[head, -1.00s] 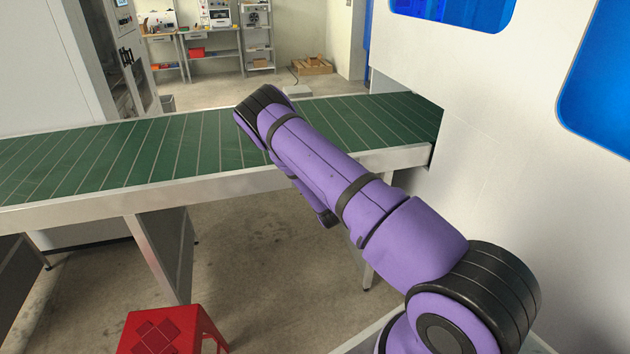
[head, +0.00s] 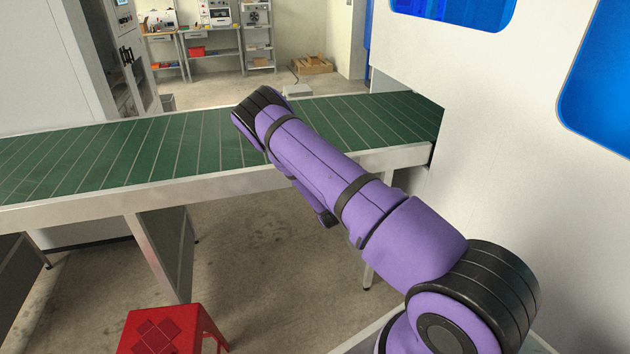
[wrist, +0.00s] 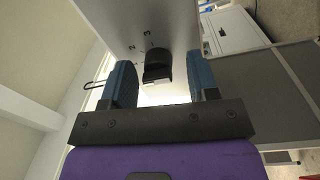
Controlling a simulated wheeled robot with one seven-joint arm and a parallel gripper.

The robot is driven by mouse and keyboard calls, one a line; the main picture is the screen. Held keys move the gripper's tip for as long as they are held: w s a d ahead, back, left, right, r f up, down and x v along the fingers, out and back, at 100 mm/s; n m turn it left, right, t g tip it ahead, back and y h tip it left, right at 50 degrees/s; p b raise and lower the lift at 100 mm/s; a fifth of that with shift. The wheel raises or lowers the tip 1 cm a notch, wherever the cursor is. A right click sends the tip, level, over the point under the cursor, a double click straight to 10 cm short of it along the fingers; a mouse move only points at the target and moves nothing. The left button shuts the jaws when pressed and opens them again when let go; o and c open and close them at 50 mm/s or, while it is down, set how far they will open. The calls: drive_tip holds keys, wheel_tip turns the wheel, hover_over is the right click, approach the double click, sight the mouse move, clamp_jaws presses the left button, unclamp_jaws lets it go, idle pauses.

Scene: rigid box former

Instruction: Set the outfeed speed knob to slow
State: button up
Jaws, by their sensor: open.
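The outfeed speed knob (wrist: 158,66) is a black dial on a light grey panel (wrist: 113,22) in the wrist view. Small dark marks that look like numerals 2 and 3 stand on the panel beside the knob. My gripper (wrist: 161,80) has two blue fingers, spread apart, one on each side of the knob in the picture. A gap shows between the knob and each finger, so I see no contact. Which setting the knob points to is not clear. In the head view neither the knob nor my gripper can be made out.
A green conveyor (head: 90,162) with a metal side rail crosses the head view, behind my purple arm. A white machine housing (head: 490,150) with blue windows stands at right. A red stool (head: 160,332) is at the lower left. Bare floor lies under the conveyor.

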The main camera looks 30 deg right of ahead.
drive_tip(key=v, duration=1)
drive_tip(key=shift+s, duration=0.4)
drive_tip(key=w+a+r+m+g+h, duration=0.15)
drive_tip(key=w+r+m+g, duration=0.3)
drive_tip(key=r+m, duration=0.6)
drive_tip(key=s+a+r+m+g+y, duration=0.1)
drive_tip(key=s+a+r+y, duration=0.15)
drive_tip(key=r, duration=0.65)
drive_tip(key=s+a+r+g+y, duration=0.2)
drive_tip(key=s+a+r, duration=0.2)
drive_tip(key=r, duration=0.6)
drive_tip(key=s+a+r+g+y, duration=0.2)
drive_tip(key=s+a+r, duration=0.3)
drive_tip(key=s+r, duration=0.75)
drive_tip(key=s+a+r+g, duration=0.1)
drive_tip(key=s, duration=0.9)
drive_tip(key=s+a+r+m+g, duration=0.1)
drive_tip(key=s+g, duration=0.1)
drive_tip(key=s, duration=0.8)
drive_tip(key=shift+s+a+r, duration=0.15)
drive_tip(key=shift+a+r, duration=0.1)
drive_tip(key=shift+r, duration=0.15)
